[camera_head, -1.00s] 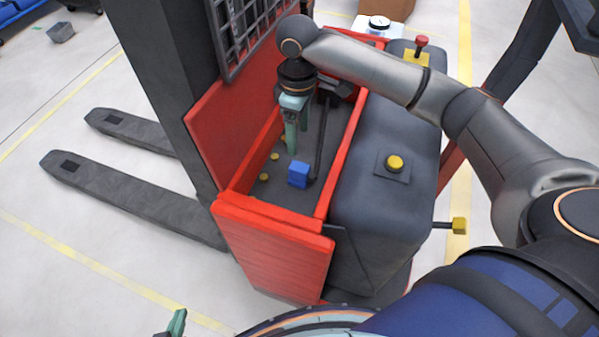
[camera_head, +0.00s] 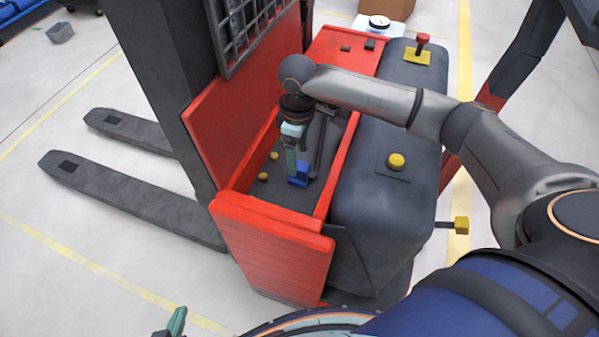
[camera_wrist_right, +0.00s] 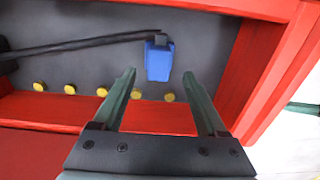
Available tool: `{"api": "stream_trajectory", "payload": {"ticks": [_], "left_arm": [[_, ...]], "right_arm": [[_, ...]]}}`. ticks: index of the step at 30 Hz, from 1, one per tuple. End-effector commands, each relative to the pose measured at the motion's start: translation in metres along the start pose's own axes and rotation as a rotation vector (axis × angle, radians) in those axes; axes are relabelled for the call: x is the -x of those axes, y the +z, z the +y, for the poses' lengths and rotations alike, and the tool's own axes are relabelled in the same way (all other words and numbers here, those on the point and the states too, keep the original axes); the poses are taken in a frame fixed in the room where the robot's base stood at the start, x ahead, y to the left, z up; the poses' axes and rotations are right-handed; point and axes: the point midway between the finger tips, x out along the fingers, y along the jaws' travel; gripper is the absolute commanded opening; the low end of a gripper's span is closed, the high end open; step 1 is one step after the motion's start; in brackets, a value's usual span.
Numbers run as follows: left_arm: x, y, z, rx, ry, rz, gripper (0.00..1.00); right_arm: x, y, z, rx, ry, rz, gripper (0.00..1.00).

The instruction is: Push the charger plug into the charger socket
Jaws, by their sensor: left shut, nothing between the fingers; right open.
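The blue charger plug (camera_head: 299,180), with a black cable (camera_head: 321,140), lies in the red-walled recess of the forklift. In the right wrist view the plug (camera_wrist_right: 158,62) sits ahead of and between the fingertips, with a dark block at its cable end. My right gripper (camera_head: 294,170) is open, pointing down into the recess right at the plug, and partly covers it in the head view. It is not closed on the plug. My left gripper (camera_head: 176,322) is shut and empty at the bottom edge, mostly cut off. I cannot make out the charger socket for certain.
Red walls (camera_head: 275,222) edge the recess closely. Several yellow round buttons (camera_wrist_right: 101,91) line one side. Two small dark parts (camera_head: 370,44) are on the red top. A black cover with a yellow button (camera_head: 396,160) stands to the right, and a dark mast (camera_head: 170,80) to the left.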

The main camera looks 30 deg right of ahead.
Motion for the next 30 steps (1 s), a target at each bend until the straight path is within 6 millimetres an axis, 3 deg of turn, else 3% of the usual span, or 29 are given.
{"api": "stream_trajectory", "payload": {"ticks": [9,21,30], "left_arm": [[-0.006,0.01,0.005,-0.001,0.013,-0.013,0.0],[-0.005,0.009,0.006,-0.002,0.016,-0.013,0.0],[-0.005,0.009,0.004,-0.002,0.011,-0.013,0.0]], "right_arm": [[-0.045,0.003,0.002,-0.001,0.0,-0.003,0.75],[-0.049,0.003,0.002,0.0,0.001,-0.002,0.75],[-0.049,0.003,0.002,0.0,0.001,-0.002,0.43]]}}
